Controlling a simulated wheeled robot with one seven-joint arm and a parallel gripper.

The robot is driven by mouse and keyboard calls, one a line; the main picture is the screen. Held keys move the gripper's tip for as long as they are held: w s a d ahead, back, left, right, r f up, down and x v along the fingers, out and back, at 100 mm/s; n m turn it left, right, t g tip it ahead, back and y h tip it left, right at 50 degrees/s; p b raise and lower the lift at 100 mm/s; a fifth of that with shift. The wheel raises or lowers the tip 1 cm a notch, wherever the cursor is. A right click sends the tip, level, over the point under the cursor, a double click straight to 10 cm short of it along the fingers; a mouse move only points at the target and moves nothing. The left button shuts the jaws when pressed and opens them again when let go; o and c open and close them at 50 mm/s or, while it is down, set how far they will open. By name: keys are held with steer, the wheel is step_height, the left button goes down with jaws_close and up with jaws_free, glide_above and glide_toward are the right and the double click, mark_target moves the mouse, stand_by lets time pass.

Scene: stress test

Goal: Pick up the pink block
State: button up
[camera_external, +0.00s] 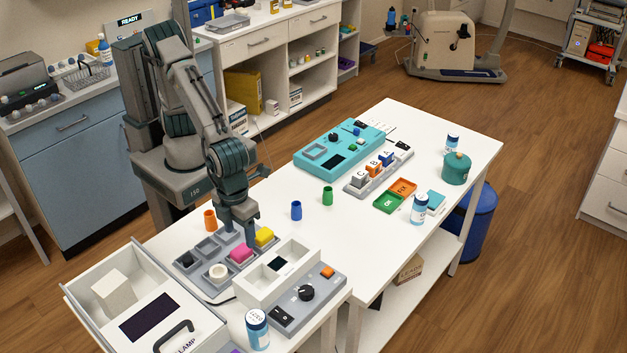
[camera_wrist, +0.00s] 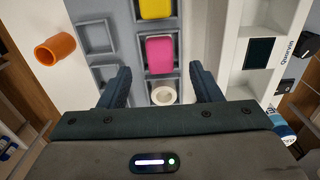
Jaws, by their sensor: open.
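The pink block (camera_external: 241,254) sits in a compartment of the grey tray (camera_wrist: 128,42) on the white table. In the wrist view the pink block (camera_wrist: 160,54) lies ahead of my gripper (camera_wrist: 161,76), roughly centred between its two spread fingers. My gripper (camera_external: 240,229) is open and empty, pointing down above the tray close to the pink block. The height gap between fingertips and block is hard to judge. A yellow block (camera_external: 264,236) and a white ring (camera_external: 218,272) sit in neighbouring compartments on either side of the pink block.
An open white box (camera_external: 278,285) stands close beside the tray, with a grey control panel (camera_external: 318,286) beyond. Blue (camera_external: 296,210) and green cups (camera_external: 327,195) stand farther right.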

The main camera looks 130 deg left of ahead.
mark_target(242, 248)
step_height(242, 248, down, 5)
steer(key=shift+f+p, duration=0.1)
steer(key=shift+p, duration=0.45)
steer(key=c, duration=1.1)
steer(key=shift+o, duration=0.2)
